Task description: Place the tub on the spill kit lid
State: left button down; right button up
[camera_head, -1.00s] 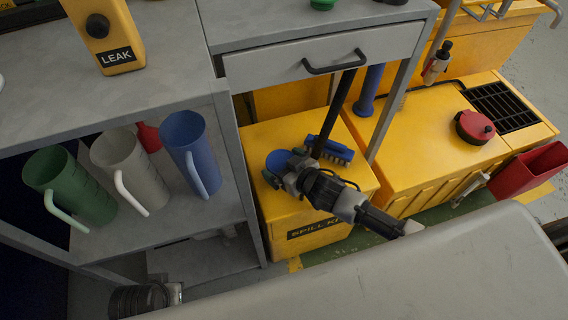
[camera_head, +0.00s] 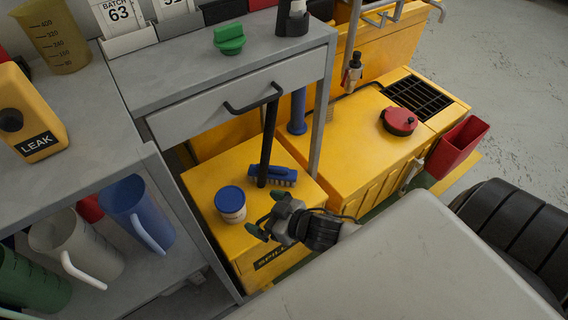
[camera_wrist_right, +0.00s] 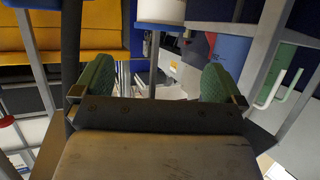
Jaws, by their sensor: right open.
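The tub (camera_head: 230,204) is white with a blue lid and stands upright on the yellow spill kit lid (camera_head: 203,178), left of the brush. My right gripper (camera_head: 264,212) is open just right of the tub, with green fingertips apart and nothing between them. In the right wrist view the open fingers (camera_wrist_right: 150,78) frame a gap, and the white lower part of the tub (camera_wrist_right: 160,11) shows beyond them at the top edge. My left gripper is not in the head view.
A blue brush (camera_head: 272,175) with a black handle stands on the spill kit lid behind the tub. A grey bench with a drawer (camera_head: 240,105) overhangs the back. Jugs (camera_head: 138,215) fill the left shelf. A red-capped yellow container (camera_head: 355,125) stands to the right.

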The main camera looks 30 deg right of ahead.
jog(key=s+d+f+m+g+h, duration=0.2)
jog(key=s+f+g+h, duration=0.3)
jog(key=s+f+g, duration=0.4)
jog(key=s+f, duration=0.5)
jog(key=f, duration=0.3)
jog(key=shift+d+f+m+g, duration=0.3)
jog(key=shift+f+m, duration=0.05)
jog(key=shift+m, duration=0.05)
pick_arm(q)
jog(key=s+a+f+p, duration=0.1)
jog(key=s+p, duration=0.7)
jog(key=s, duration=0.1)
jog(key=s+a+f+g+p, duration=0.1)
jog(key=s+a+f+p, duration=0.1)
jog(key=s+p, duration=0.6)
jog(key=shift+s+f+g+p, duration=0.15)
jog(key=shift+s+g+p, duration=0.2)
jog(key=shift+p, duration=0.3)
pick_arm(e)
jog(key=s+d+f, duration=0.1)
jog(key=s, duration=0.8)
jog(key=s+d+f+g, duration=0.1)
jog(key=s+d+f, duration=0.1)
jog(key=s, duration=0.6)
jog(key=shift+s+f+g, duration=0.15)
jog(key=shift+s+g, duration=0.15)
jog(key=shift+s, duration=0.1)
